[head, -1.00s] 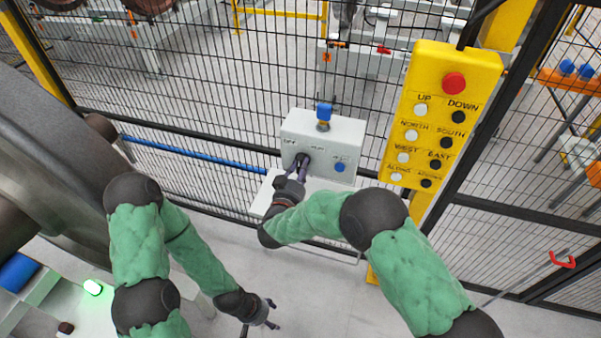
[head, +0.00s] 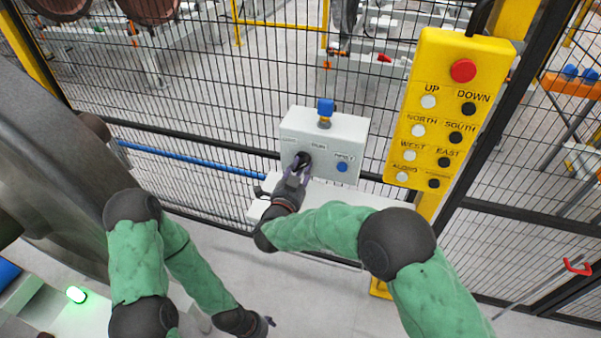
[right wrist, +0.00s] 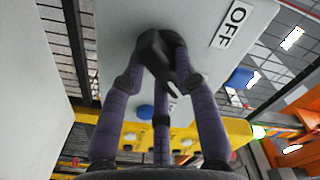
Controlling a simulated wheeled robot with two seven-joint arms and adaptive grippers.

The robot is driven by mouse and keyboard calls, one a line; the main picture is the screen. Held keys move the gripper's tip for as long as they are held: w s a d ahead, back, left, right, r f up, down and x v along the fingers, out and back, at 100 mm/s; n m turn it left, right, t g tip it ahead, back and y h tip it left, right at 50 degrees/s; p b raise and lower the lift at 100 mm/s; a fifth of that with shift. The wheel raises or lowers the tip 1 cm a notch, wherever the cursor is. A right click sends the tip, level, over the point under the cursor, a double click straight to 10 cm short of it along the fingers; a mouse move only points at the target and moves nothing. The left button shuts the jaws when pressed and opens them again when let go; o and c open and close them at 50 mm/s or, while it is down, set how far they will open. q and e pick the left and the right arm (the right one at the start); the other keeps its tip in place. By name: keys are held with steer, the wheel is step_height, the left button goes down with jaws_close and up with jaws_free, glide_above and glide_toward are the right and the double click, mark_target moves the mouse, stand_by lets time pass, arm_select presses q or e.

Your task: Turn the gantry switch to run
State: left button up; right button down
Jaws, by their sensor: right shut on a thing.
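The gantry switch is a black knob (right wrist: 165,57) on the front of a white box (head: 352,127). The box has a blue button (head: 342,167) right of the knob and a blue piece (head: 325,107) on top. My right gripper (head: 299,165) is shut on the knob, its purple fingers around it in the right wrist view (right wrist: 160,85). An OFF label (right wrist: 234,24) is beside the knob there. The knob's exact pointing is hard to tell, as the fingers cover part of it. My left gripper (head: 266,325) hangs low, away from the box, partly cut off by the picture edge.
A yellow control panel (head: 440,110) with a red button (head: 463,70) stands right of the box. A black mesh fence (head: 215,100) runs behind. A large grey rounded body (head: 60,150) is at the left. Open floor lies below the box.

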steer(key=shift+m, duration=0.3)
steer(key=c, duration=0.9)
jaws_free()
steer(key=shift+c, duration=0.2)
steer(key=shift+s, duration=0.1)
steer(key=v, duration=1.2)
